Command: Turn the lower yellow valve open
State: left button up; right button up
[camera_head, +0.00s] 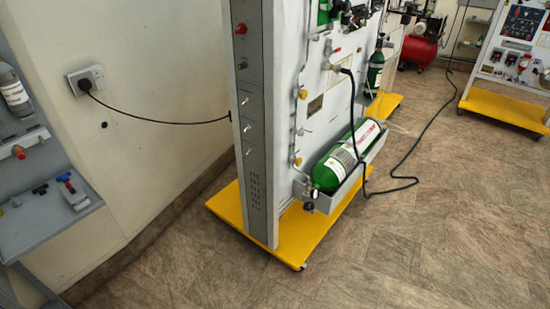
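A white and grey trainer panel (278,150) stands upright on a yellow base, seen at an angle. Two small yellow fittings sit on a thin vertical pipe on its face. The upper yellow valve (303,94) is about mid-height on the panel. The lower yellow valve (297,161) is further down, just left of a green cylinder (348,155) lying in a grey tray. Both are too small to tell which way their handles point. Neither of my grippers is in view.
The yellow base (300,238) juts out at floor level. A black cable (392,190) loops from the panel onto the tiled floor (440,230). A wall socket (86,80) feeds another cable. A grey shelf (40,222) stands left. The right foreground floor is clear.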

aim_at(298, 162)
jog(key=i+l+u, duration=0.2)
jog(key=l, duration=0.65)
jog(key=i+l+u, duration=0.25)
jog(key=l, duration=0.65)
jog(key=l+u, duration=0.2)
jog(key=l, duration=2.85)
jog(key=i, duration=0.05)
